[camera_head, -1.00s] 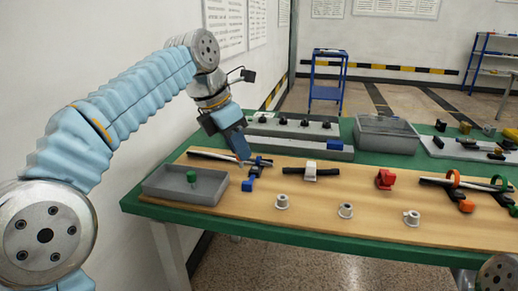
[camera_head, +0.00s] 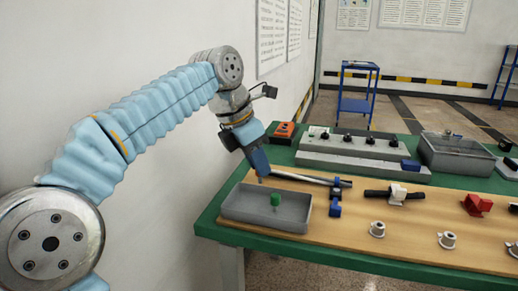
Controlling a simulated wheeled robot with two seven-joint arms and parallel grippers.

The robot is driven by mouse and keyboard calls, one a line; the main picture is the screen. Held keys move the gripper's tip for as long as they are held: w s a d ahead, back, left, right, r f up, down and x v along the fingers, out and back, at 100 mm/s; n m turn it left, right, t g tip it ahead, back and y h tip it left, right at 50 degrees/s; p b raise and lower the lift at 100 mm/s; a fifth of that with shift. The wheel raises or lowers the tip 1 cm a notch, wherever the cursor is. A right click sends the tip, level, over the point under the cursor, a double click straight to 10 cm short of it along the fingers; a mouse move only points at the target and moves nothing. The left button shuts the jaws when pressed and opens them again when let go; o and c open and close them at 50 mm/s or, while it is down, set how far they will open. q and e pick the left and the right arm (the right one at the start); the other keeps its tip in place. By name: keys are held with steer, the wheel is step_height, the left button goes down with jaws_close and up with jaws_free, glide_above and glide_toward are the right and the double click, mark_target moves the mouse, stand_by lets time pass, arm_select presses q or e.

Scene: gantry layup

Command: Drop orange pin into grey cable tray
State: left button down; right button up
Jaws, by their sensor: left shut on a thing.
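The grey cable tray (camera_head: 240,214) is a shallow open box at the left end of the wooden board. A green cylinder (camera_head: 275,199) stands inside it. My left gripper (camera_head: 261,178) points down at the tray's back edge, close above it. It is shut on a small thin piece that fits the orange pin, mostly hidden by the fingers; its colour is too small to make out. No other orange pin shows clearly. My right gripper is not in view.
A white-and-black part (camera_head: 397,194), a red part (camera_head: 477,204) and grey flanged bushings (camera_head: 377,229) sit farther right.

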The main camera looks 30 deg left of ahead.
arm_select(q)
steer(key=shift+f, duration=0.7)
steer(key=c, duration=0.9)
jaws_free()
steer(key=shift+p+v, duration=0.3)
steer(key=shift+v, duration=6.6)
